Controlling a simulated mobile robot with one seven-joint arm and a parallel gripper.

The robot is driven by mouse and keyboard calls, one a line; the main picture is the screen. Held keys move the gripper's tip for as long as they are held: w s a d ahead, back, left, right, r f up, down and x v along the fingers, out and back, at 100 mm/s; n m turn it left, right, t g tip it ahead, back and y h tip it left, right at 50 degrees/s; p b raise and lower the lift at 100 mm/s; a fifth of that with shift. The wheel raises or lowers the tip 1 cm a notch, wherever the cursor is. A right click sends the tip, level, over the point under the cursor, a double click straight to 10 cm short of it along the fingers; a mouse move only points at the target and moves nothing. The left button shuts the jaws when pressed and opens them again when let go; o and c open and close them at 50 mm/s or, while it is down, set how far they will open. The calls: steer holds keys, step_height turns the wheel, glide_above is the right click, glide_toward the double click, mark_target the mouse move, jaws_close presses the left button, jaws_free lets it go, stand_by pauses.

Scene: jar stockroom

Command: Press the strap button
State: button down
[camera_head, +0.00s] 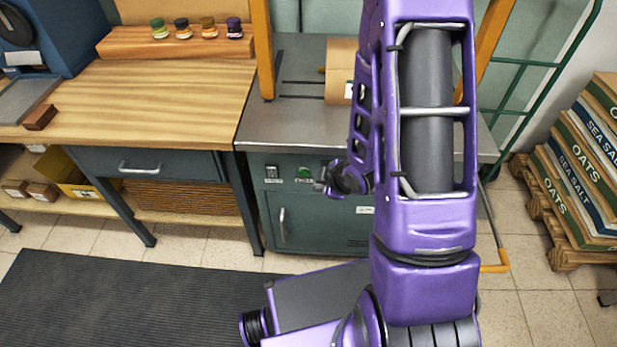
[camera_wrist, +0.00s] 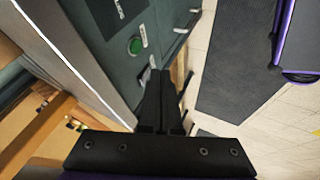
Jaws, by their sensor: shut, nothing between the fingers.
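The strapping machine is a green cabinet (camera_head: 315,225) with a grey metal top (camera_head: 290,115) and an orange arch. A round green button (camera_head: 303,174) sits on its front face, beside a dark switch or label (camera_head: 273,173). The button also shows in the wrist view (camera_wrist: 135,46), unobstructed. My gripper (camera_head: 321,181) is just right of the button in the head view, partly hidden by my wrist. In the wrist view my two black fingers (camera_wrist: 160,73) are together and empty, their tips below and right of the button. I cannot tell their exact distance from the panel.
A wooden workbench (camera_head: 150,100) with small jars on a rack (camera_head: 175,42) adjoins at left. Stacked sacks (camera_head: 580,165) lie on a pallet at right. A black mat (camera_head: 130,300) covers the floor in front.

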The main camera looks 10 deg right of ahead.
steer(key=b, duration=0.1)
glide_toward(306, 177)
step_height(306, 177, down, 5)
steer(key=w+a, duration=0.2)
steer(key=a, duration=0.1)
steer(key=shift+w+d+r, duration=0.15)
steer(key=shift+w+d, duration=0.05)
steer(key=shift+w, duration=0.35)
